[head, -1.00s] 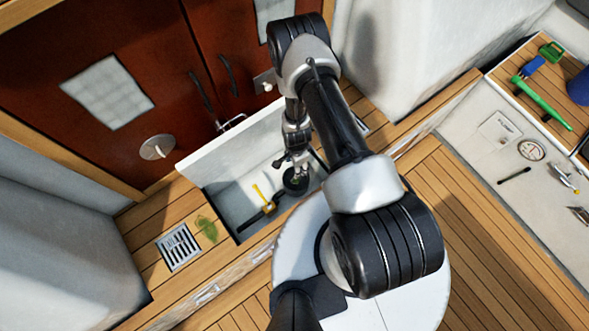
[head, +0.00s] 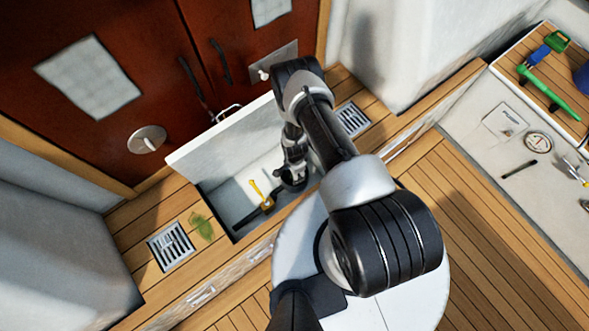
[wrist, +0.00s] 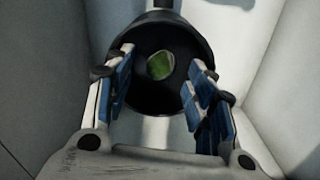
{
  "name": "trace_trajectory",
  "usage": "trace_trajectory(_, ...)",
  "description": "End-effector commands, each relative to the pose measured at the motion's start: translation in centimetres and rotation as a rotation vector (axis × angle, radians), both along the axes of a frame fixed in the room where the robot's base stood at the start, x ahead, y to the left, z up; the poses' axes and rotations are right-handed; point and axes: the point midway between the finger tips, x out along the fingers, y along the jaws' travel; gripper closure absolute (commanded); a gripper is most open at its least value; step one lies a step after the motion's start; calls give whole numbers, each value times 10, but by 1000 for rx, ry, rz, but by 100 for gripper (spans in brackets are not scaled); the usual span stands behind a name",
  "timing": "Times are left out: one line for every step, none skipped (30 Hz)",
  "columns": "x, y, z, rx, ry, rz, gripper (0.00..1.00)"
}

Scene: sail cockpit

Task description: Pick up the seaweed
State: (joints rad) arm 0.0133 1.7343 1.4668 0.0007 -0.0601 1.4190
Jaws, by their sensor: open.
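In the wrist view a small green piece (wrist: 160,65), which looks like seaweed, lies inside a round black container (wrist: 143,100). My gripper (wrist: 160,82) is open, its blue-padded fingers on either side of the green piece in the picture; nothing is between them that I can see. I cannot tell how far above the container they are. In the head view my arm reaches down into an open white locker, and my wrist hides the container and the green piece. A separate green leafy piece (head: 202,227) lies on the wooden deck.
The raised white lid (head: 225,137) stands behind the locker. A yellow-handled black tool (head: 259,197) lies inside, left of my wrist. Drain grates sit on the deck to the left (head: 170,247) and right (head: 351,119). White walls flank my gripper closely.

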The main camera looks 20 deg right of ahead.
Motion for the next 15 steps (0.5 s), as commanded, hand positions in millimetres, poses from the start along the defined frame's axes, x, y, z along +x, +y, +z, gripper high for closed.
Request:
trace_trajectory(0, 0, -12, 0, 1, 0, 50)
trace_trajectory(0, 0, -16, 0, 1, 0, 50)
trace_trajectory(-1, 0, -19, 0, 2, 0, 50)
trace_trajectory(-1, 0, -22, 0, 2, 0, 50)
trace_trajectory(0, 0, -23, 0, 1, 0, 50)
trace_trajectory(0, 0, -24, 0, 0, 0, 50)
trace_trajectory(1, 0, -24, 0, 0, 0, 50)
trace_trajectory(1, 0, -24, 0, 0, 0, 50)
trace_trajectory(1, 0, -24, 0, 0, 0, 50)
trace_trajectory(1, 0, -24, 0, 0, 0, 50)
trace_trajectory(1, 0, -23, 0, 0, 0, 50)
trace_trajectory(0, 0, -23, 0, 0, 0, 50)
trace_trajectory(0, 0, -23, 0, 0, 0, 50)
trace_trajectory(0, 0, -23, 0, 0, 0, 52)
trace_trajectory(0, 0, -23, 0, 0, 0, 55)
